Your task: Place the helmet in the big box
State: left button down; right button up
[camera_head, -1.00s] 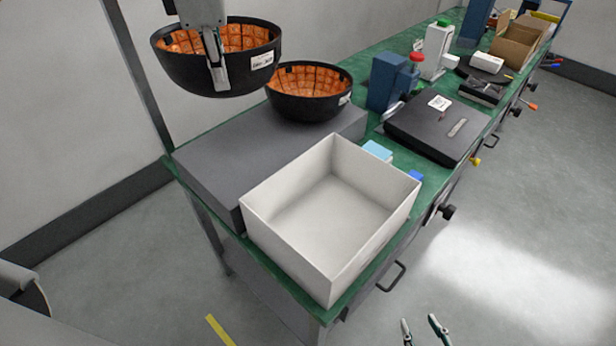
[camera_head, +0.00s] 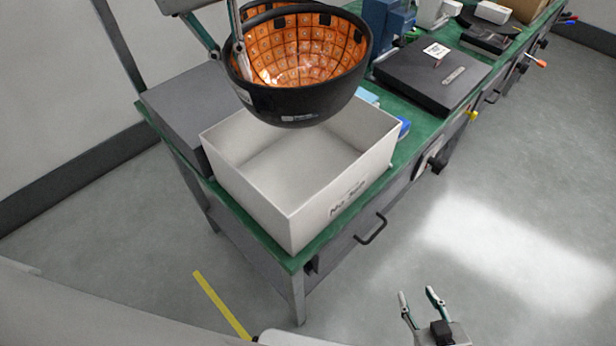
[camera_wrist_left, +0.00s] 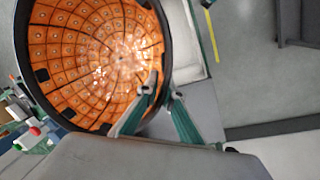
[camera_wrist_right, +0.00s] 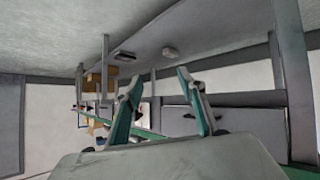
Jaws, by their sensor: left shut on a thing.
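The helmet (camera_head: 310,105) is a black bowl with an orange gridded lining, held open side up and tilted. It also shows large in the left wrist view (camera_wrist_left: 85,60). My left gripper (camera_head: 240,60) is shut on its rim. The helmet hangs above the back part of the big box (camera_head: 325,205), a white open box at the table corner, and hides part of it. The visible inside of the box is empty. My right gripper (camera_head: 422,298) is open and empty, low over the floor, in front of the table; its spread fingers show in the right wrist view (camera_wrist_right: 160,85).
A grey block (camera_head: 180,105) lies left of the box on the green table. A black flat case (camera_head: 435,75) lies right of the box, with blue items (camera_head: 403,127) between. The floor at right is clear.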

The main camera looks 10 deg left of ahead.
pick_arm(q)
jog(key=shift+d+f, duration=0.15)
jog(key=shift+f, duration=0.1)
jog(key=shift+m, duration=0.3)
jog(key=shift+s+a+f+b+x, duration=0.2)
jog(key=shift+a+b+x, duration=0.35)
jog(key=shift+x, duration=2.65)
jog(key=shift+s+a+f+b+x, duration=0.1)
jog(key=shift+s+a+b+x, duration=0.45)
jog(key=shift+x, duration=2.7)
jog(key=shift+w+a+f+b+x, duration=0.1)
jog(key=shift+a+b+x, duration=0.45)
jog(key=shift+x, duration=2.65)
jog(key=shift+a, duration=0.25)
jog(key=c, duration=2.2)
grip_release()
jog(key=shift+f, duration=0.15)
jog(key=shift+s, duration=0.1)
